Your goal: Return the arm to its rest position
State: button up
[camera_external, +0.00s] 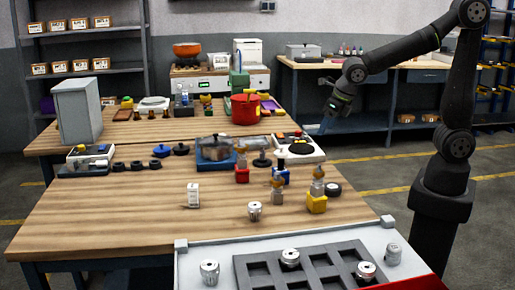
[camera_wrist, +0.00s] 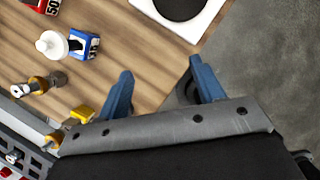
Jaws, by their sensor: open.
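My gripper (camera_external: 327,122) hangs at the end of my raised arm, to the right of the wooden tables in the external view. It points down and a little left. In the wrist view its two blue fingers (camera_wrist: 160,69) stand well apart with nothing held between them. A dark round thing lies partly hidden behind the right finger, below the gripper. The wooden table (camera_external: 110,222) lies to the lower left of the gripper in the external view. No contact between the gripper and any object shows.
A grey tray with square pockets (camera_external: 258,274) holds metal parts at the front. Small coloured blocks, a lidded pot (camera_external: 214,149) and a white plate device (camera_external: 302,153) stand on the table. A red pot (camera_external: 245,109) stands on the table behind. Open floor (camera_external: 375,175) lies to the right.

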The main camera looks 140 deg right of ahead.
jog(key=w+f, duration=0.5)
jog(key=w, duration=0.3)
jog(key=shift+a+f, duration=0.25)
